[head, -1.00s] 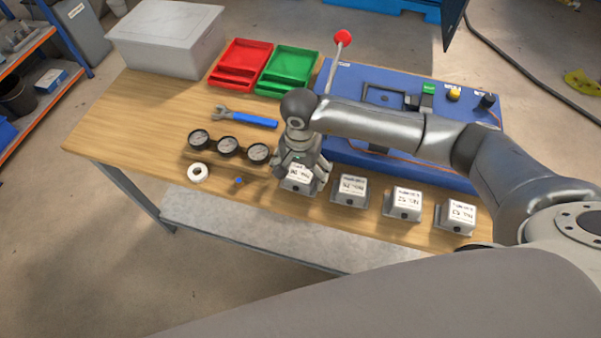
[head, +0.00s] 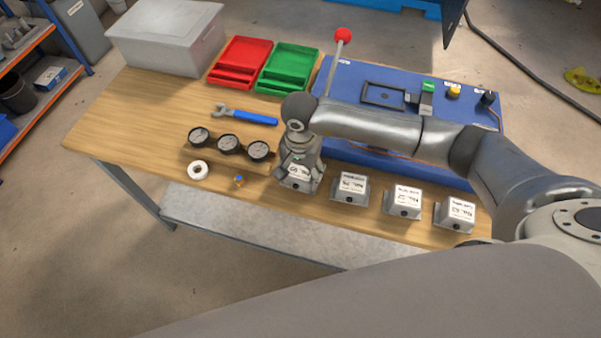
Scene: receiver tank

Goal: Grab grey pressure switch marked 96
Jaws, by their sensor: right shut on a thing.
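Several grey pressure switches with white labels stand in a row along the front edge of the wooden table. My right gripper (head: 299,178) points down over the leftmost grey pressure switch (head: 297,184) and is shut on it. Its fingers cover part of that switch, and its label is too small to read surely, though it looks like 96. The switch is at table height; I cannot tell whether it is clear of the wood. Right of it stand a second switch (head: 350,187), a third switch (head: 403,201) and a fourth switch (head: 455,214). My left gripper is not in view.
Three gauges (head: 228,143), a white ring (head: 198,170) and a small blue-orange part (head: 239,182) lie left of the gripper. Behind are a blue-handled wrench (head: 254,119), red tray (head: 240,62), green tray (head: 288,68), lidded box (head: 166,38) and a blue panel (head: 340,85) with a red-knobbed lever.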

